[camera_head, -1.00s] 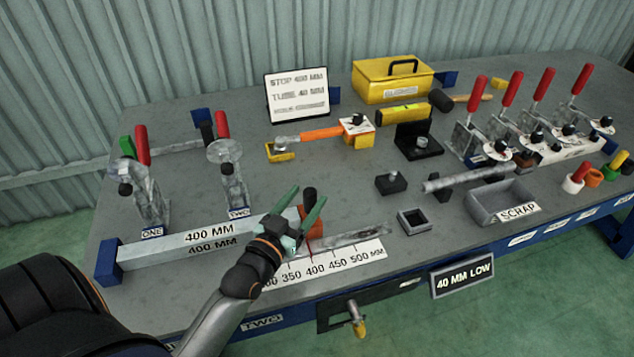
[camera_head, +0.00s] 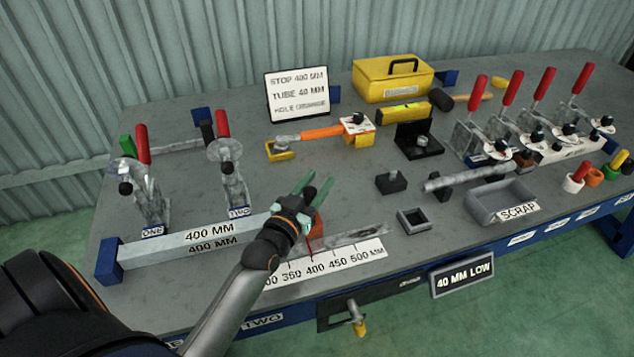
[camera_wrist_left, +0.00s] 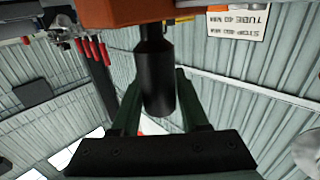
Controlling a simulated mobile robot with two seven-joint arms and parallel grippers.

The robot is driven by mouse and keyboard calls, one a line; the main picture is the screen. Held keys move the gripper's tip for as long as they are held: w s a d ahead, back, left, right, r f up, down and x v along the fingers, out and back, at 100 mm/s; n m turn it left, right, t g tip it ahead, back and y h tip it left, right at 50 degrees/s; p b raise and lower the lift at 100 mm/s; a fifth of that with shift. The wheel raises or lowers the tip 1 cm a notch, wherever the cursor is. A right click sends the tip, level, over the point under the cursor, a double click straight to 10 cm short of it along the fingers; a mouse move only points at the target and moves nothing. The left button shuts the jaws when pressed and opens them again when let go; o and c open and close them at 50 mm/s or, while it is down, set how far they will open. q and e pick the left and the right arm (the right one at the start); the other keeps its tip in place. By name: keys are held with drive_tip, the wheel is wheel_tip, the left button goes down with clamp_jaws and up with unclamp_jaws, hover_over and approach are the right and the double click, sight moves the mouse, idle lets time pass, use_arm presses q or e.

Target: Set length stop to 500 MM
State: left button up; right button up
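The orange length stop (camera_head: 318,226) stands on the rail behind the white scale (camera_head: 335,262), its red pointer near the 400 mark. In the left wrist view the stop's orange block (camera_wrist_left: 135,10) is at the top, with its black knob (camera_wrist_left: 159,85) pointing toward the camera. My left gripper (camera_head: 315,184) is at the knob, with its green fingers on either side. In the left wrist view the fingers (camera_wrist_left: 158,100) straddle the knob with slim gaps, so it looks open. My right gripper is out of view.
A sign (camera_head: 298,94) at the back reads STOP 400 MM. Left are a long 400 MM bar (camera_head: 190,243) and two upright clamps with red handles. Right are an open square block (camera_head: 414,221), a grey scrap tray (camera_head: 500,200) and several red-handled clamps.

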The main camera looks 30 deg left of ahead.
use_arm(q)
clamp_jaws()
idle(1.0)
